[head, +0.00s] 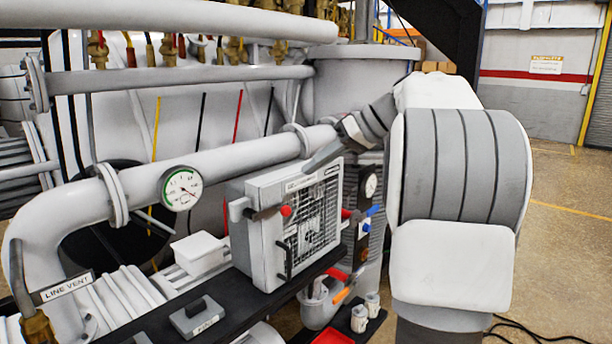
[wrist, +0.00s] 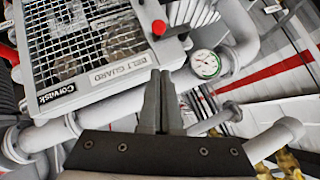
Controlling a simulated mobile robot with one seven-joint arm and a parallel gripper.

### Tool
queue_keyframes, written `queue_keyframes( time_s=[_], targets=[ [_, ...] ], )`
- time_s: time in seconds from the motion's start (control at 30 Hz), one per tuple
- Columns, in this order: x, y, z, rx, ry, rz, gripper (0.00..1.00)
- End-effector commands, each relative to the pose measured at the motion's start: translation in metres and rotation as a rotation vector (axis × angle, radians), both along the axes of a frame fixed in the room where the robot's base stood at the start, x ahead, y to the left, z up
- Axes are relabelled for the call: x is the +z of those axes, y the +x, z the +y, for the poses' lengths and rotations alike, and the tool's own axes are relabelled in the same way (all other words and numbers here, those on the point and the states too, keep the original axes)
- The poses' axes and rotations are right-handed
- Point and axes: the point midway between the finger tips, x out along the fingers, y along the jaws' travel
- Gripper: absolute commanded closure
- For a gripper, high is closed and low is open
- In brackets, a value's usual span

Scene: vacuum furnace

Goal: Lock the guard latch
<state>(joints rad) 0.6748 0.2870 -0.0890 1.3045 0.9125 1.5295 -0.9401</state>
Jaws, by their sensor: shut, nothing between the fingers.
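The belt guard (head: 271,243) is a pale box with a dark mesh front, in the middle of the head view; it fills the upper left of the wrist view (wrist: 120,71). What looks like its latch is a dark lever (head: 262,213) with a red knob (head: 286,210) at the guard's left upper edge. In the wrist view the red knob (wrist: 158,27) sits beyond my fingertips, beside the dark lever (wrist: 176,46). My gripper (head: 311,166) is above the guard's top edge. Its fingers (wrist: 160,74) are together and empty. Contact with the guard cannot be told.
A large pale pipe (head: 230,157) with a round gauge (head: 181,188) runs behind the guard. A small black handle (head: 282,262) is on the guard's front side. A white box (head: 199,252) stands to its left. Cups (head: 360,318) stand low at right. Open floor lies at far right.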

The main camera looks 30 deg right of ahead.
Motion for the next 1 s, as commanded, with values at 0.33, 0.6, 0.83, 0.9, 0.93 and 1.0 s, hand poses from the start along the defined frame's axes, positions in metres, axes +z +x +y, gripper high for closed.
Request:
queue_keyframes(
  time_s=[0.33, 0.6, 0.83, 0.9, 0.93, 1.0],
  targets=[
    [0.034, -0.031, -0.038, 0.001, 0.001, -0.001, 1.0],
    [0.039, -0.035, -0.042, 0.003, 0.001, 0.0, 1.0],
    [0.038, -0.035, -0.042, 0.004, 0.001, 0.0, 1.0],
    [0.038, -0.035, -0.042, 0.004, 0.001, 0.0, 1.0],
    [0.038, -0.035, -0.042, 0.004, 0.001, 0.0, 1.0],
    [0.038, -0.035, -0.042, 0.004, 0.001, 0.0, 1.0]
  ],
)
